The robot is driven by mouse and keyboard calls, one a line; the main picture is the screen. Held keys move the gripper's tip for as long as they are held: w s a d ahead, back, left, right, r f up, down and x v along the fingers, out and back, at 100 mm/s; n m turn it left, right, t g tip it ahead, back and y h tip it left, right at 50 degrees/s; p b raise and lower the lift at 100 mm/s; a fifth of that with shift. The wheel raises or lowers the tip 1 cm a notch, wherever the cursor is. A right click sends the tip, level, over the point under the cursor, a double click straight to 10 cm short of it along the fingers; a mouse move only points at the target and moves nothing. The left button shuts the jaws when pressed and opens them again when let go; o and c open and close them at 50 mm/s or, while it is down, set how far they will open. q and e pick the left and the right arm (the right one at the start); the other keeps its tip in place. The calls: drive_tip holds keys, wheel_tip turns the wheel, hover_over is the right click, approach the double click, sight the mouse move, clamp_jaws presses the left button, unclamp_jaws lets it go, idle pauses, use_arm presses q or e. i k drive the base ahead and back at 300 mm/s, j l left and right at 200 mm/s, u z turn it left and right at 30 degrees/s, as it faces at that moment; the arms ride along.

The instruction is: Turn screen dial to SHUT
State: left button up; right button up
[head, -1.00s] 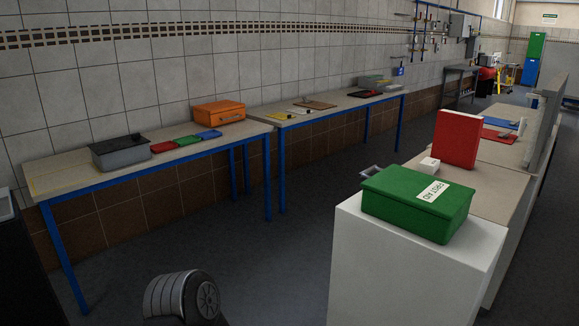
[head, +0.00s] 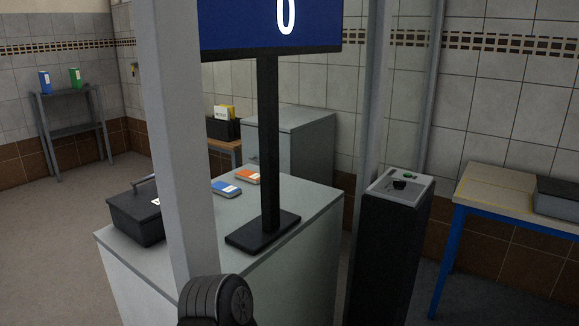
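A blue screen (head: 240,32) on a black stand shows a white "0" at the top of the head view; its upper part is cut off by the frame. A black pedestal (head: 385,250) stands right of it with a grey top panel. On that panel are a small black knob (head: 400,184) and a green button (head: 410,176). Which way the knob points and any labels are too small to read. A dark rounded part of my own body shows at the bottom. Neither of my grippers is in view.
A pale cabinet (head: 318,222) carries the screen stand, a black box (head: 135,222) and small blue and orange items. A grey post (head: 178,130) rises in front of it, another beside the pedestal. A blue-legged table (head: 500,205) is at right. Open floor lies at left.

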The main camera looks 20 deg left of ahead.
sight(397, 183)
drive_tip(key=i+l+u, duration=0.25)
drive_tip(key=u, duration=0.25)
drive_tip(key=i+l+u, duration=0.3)
drive_tip(key=u, duration=0.2)
drive_tip(key=i+l+u, duration=0.15)
drive_tip(key=l+u, duration=0.8)
drive_tip(key=i+l, duration=0.05)
drive_tip(key=l, duration=0.05)
